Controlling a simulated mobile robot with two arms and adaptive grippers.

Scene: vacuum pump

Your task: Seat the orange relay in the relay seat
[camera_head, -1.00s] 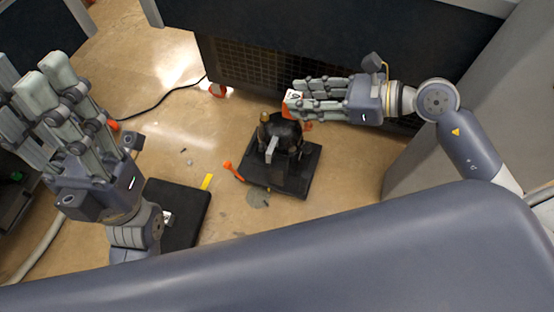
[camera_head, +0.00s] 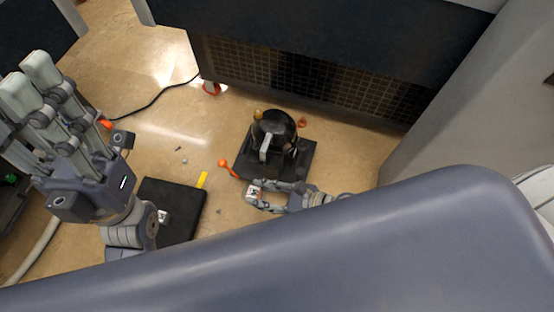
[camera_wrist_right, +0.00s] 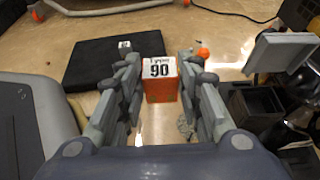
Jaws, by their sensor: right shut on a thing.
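The orange relay (camera_wrist_right: 162,86), a block with a white top label reading "90", sits between the fingers of my right gripper (camera_wrist_right: 160,70) in the right wrist view. In the head view the relay (camera_head: 253,194) shows small at the fingertips of my right gripper (camera_head: 262,192), just below the pump base. The black vacuum pump (camera_head: 274,133) stands on its dark base (camera_head: 303,168). In the right wrist view an open black box (camera_wrist_right: 256,103) sits at the right beside the pump; I cannot tell if it is the relay seat. My left gripper (camera_head: 28,80) is open and empty.
A flat black pad (camera_head: 177,212) lies on the floor left of the pump, with a small white piece on it. A yellow strip (camera_head: 202,180) and an orange-ended tool (camera_head: 228,167) lie between them. A dark cabinet with a grille (camera_head: 290,80) stands behind.

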